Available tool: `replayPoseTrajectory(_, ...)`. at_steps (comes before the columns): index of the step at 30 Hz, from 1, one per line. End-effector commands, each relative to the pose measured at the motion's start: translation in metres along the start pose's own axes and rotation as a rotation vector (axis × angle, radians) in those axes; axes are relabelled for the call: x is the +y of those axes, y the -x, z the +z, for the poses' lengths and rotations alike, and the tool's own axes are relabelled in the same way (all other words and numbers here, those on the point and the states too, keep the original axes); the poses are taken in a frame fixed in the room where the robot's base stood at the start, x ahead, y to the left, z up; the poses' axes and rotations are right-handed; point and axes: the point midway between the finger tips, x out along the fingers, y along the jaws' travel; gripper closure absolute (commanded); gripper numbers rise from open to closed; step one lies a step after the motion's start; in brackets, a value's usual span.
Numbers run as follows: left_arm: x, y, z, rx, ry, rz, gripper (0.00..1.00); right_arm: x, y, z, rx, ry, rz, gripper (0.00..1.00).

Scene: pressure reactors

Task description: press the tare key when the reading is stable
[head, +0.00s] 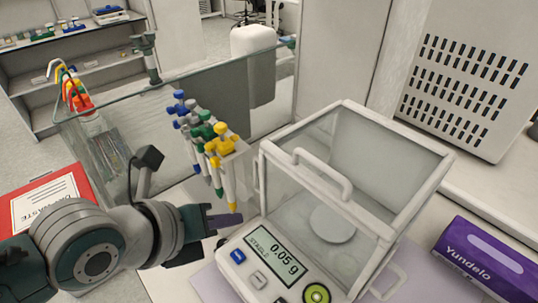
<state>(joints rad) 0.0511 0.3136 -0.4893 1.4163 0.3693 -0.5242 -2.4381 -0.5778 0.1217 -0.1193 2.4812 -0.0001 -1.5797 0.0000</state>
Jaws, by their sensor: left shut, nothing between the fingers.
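The balance (233,281) has a clear draft shield (300,195) with white edges around its round pan (332,223), which looks empty. Its display (276,255) reads 0.05 g, with small text at the display's left that I cannot read for certain. Below the display are a blue key (238,257), a grey key (258,280), a dark key at the bottom edge and a green round key (316,294). I cannot read which key is tare. My left gripper (238,219) is shut and empty, just left of the display, apart from the keys. My right gripper is out of view.
A rack of pipettes with blue, green and yellow tops (215,145) stands behind my left gripper. A purple Yundelo box (485,260) lies at the right. A red waste container (50,200) is at the left.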

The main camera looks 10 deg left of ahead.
Motion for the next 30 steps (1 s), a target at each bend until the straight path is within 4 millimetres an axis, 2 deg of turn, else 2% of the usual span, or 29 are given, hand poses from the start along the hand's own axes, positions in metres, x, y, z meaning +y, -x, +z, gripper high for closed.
replayPoseTrajectory(14, 0.004, -0.006, -0.005, 0.001, 0.002, 0.000, 1.00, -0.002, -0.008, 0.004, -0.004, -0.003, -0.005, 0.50)
replayPoseTrajectory(30, 0.040, -0.055, -0.040, 0.001, 0.000, 0.001, 1.00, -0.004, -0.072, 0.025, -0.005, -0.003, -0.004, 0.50)
